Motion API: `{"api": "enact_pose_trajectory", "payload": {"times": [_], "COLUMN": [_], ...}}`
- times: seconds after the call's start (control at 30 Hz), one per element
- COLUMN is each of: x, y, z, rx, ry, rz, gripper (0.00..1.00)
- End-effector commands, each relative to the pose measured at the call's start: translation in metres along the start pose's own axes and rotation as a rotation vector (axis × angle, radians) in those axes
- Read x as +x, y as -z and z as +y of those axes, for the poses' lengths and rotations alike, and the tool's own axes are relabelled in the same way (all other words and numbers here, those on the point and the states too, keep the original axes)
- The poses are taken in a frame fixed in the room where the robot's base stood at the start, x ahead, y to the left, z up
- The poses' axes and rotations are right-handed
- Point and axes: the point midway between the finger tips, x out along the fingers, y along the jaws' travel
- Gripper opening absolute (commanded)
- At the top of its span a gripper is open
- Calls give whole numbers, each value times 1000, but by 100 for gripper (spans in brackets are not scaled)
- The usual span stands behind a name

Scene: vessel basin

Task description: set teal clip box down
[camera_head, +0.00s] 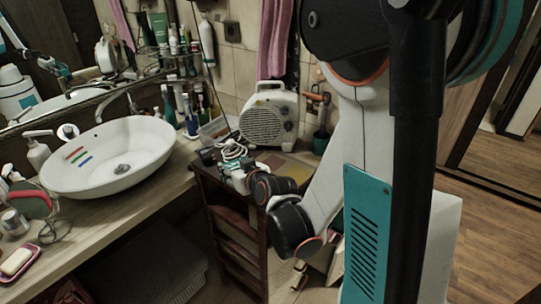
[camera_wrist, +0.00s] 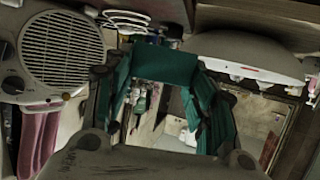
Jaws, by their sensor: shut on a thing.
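My gripper (camera_wrist: 166,72) is shut on the teal clip box (camera_wrist: 165,68), which shows as a small dark teal block between the teal-sided fingers in the wrist view. In the head view my gripper (camera_head: 238,176) is at the top of the small dark wooden rack (camera_head: 236,233), beside the sink counter. The box cannot be told apart from the gripper there. Whether the box touches the rack's top cannot be told.
A beige fan heater (camera_head: 268,117) stands behind the gripper; it also shows at the left of the wrist view (camera_wrist: 62,50). A coiled white cable (camera_head: 233,150) lies close by. The white basin (camera_head: 112,158) is on the counter to the left. Several bottles stand behind.

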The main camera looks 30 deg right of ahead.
Motion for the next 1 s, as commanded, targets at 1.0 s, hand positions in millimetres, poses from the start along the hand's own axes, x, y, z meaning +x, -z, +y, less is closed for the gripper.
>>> {"api": "enact_pose_trajectory", "payload": {"times": [1.0], "x": [70], "y": [15], "z": [188], "rx": [9], "ry": [-18], "rz": [7], "gripper": [28]}}
